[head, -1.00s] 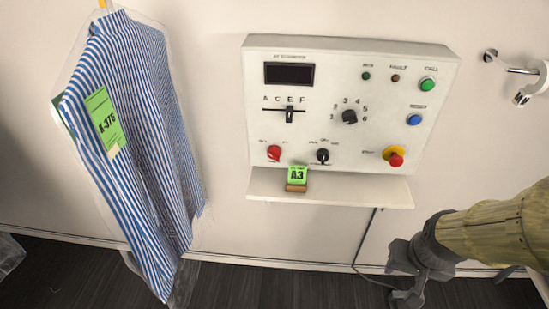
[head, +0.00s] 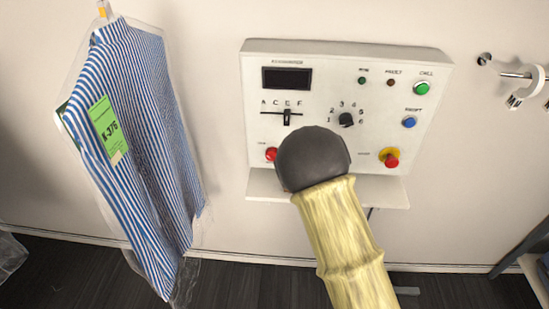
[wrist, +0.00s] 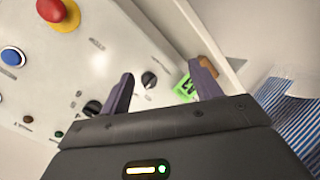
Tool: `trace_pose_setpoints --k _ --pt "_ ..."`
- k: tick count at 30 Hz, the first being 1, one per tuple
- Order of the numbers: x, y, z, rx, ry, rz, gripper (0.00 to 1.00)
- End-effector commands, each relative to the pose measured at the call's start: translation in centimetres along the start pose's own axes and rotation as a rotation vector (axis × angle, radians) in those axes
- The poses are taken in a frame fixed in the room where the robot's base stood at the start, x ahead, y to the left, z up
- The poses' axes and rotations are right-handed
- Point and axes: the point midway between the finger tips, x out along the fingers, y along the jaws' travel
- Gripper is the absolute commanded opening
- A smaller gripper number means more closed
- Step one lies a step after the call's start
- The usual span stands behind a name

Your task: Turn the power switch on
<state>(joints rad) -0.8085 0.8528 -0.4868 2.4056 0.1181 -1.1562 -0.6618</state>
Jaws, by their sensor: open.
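The white control panel (head: 330,90) is on the wall. In the wrist view, a small black rotary switch (wrist: 149,79) on its lower edge shows between my open fingers, with a pale mark on it. My gripper (wrist: 164,68) is empty and appears apart from the panel face. The panel's lettering is too small to tell which control is the power switch. A red knob (head: 271,154) sits at the panel's lower left. In the head view my arm hides the small black switch and my fingers.
A numbered selector knob (head: 346,119), slider (head: 287,118), blue button (head: 409,122), green button (head: 422,88) and red-and-yellow stop button (head: 391,159) are on the panel. A bagged striped shirt (head: 145,150) hangs left.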

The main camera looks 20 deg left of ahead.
Motion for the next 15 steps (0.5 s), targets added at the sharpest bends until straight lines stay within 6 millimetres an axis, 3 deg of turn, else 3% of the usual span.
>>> trace_pose_setpoints --k 6,9,15 --pt "-0.5 -3.1 -7.4 -0.390 0.321 0.158 0.63" --pt "-1.5 -4.3 -10.0 -0.511 0.442 0.221 0.63" --pt "-2.4 -5.2 -11.8 -0.593 0.531 0.272 0.63"
